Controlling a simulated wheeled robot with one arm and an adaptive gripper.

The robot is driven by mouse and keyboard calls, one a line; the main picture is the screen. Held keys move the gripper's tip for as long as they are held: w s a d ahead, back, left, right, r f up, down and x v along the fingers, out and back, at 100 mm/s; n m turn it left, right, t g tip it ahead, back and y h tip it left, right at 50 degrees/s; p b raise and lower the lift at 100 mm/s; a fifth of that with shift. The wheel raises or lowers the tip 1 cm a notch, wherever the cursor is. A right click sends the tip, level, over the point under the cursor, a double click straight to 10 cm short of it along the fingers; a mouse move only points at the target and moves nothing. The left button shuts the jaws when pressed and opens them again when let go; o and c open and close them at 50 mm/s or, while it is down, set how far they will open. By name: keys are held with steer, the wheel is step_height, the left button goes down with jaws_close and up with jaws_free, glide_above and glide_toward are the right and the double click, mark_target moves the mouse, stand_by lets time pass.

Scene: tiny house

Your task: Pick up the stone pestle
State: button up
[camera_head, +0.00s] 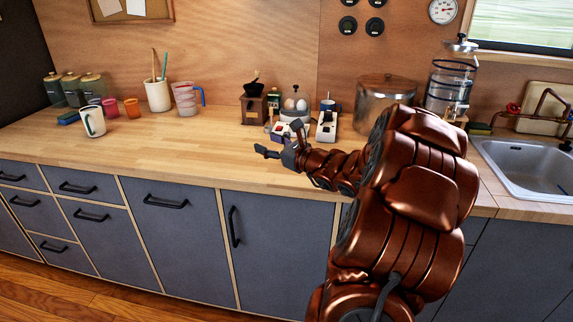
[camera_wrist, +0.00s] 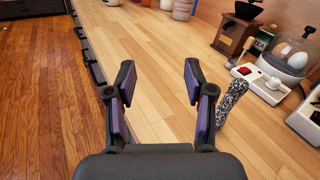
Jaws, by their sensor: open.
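The stone pestle (camera_wrist: 234,97) is a black-and-white speckled rod on the wooden counter. In the wrist view it is just right of my gripper's right finger, outside the jaws, with its lower end close to that finger. I cannot make it out in the head view, where my gripper and arm cover that area. My gripper (camera_wrist: 159,80) is open, with only bare counter between its fingers. In the head view my gripper (camera_head: 279,140) is over the counter's front part, pointing left.
Mugs and cups (camera_head: 93,121) stand at left. The counter (camera_head: 190,152) left of my gripper is clear. A sink (camera_head: 530,165) is at right.

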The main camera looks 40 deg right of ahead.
mark_target(289, 138)
steer(key=s+d+f+m+h, duration=0.1)
steer(key=d, duration=0.2)
steer(key=s+d+m+h, duration=0.1)
steer(key=d, duration=0.2)
steer(key=s+d+f+m+h, duration=0.1)
steer(key=d+m, duration=0.1)
steer(key=d, duration=0.1)
steer(key=shift+f+h+b, duration=0.35)
steer(key=shift+h+b, duration=0.05)
steer(key=shift+w+d, duration=0.2)
steer(key=shift+d, duration=0.05)
steer(key=shift+w+d, duration=0.1)
steer(key=shift+w, duration=0.75)
steer(key=shift+w+d+f+p, duration=0.15)
steer(key=shift+w+p, duration=0.1)
steer(key=shift+w, duration=0.25)
steer(key=shift+w+d+r+p, duration=0.1)
steer(key=shift+w+d+p, duration=0.15)
steer(key=shift+w, duration=0.25)
steer(key=shift+w+d+f+p, duration=0.1)
steer(key=shift+w+p, duration=0.15)
steer(key=shift+w, duration=0.25)
steer(key=shift+w+d+f, duration=0.1)
steer(key=shift+w, duration=0.5)
steer(key=shift+w+d+f, duration=0.1)
steer(key=shift+w, duration=0.45)
steer(key=shift+c, duration=0.4)
steer(key=shift+r, duration=0.1)
jaws_close()
